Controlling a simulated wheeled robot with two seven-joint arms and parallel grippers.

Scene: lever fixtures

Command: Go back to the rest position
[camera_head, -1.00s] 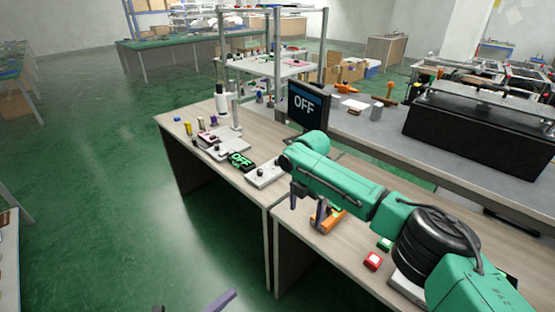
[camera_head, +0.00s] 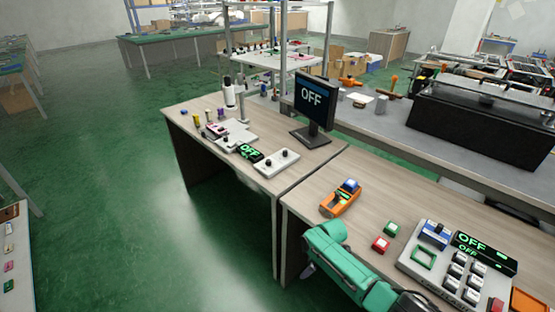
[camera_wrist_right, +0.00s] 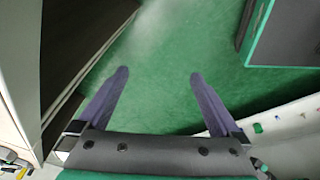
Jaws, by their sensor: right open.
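My right arm comes in at the bottom of the head view, and my right gripper (camera_head: 308,271) hangs low beside the table's front edge, mostly hidden behind the arm. In the right wrist view the right gripper (camera_wrist_right: 158,76) is open, its two purple fingers apart with only green floor between them. It holds nothing. My left gripper is not in the head view.
An orange device (camera_head: 338,203), a red button (camera_head: 380,245) and a green button (camera_head: 393,228) stand on the near table (camera_head: 300,205). A button panel (camera_head: 413,262) stands to their right. A monitor (camera_head: 312,97) reads OFF. Green floor (camera_head: 110,200) is open at left.

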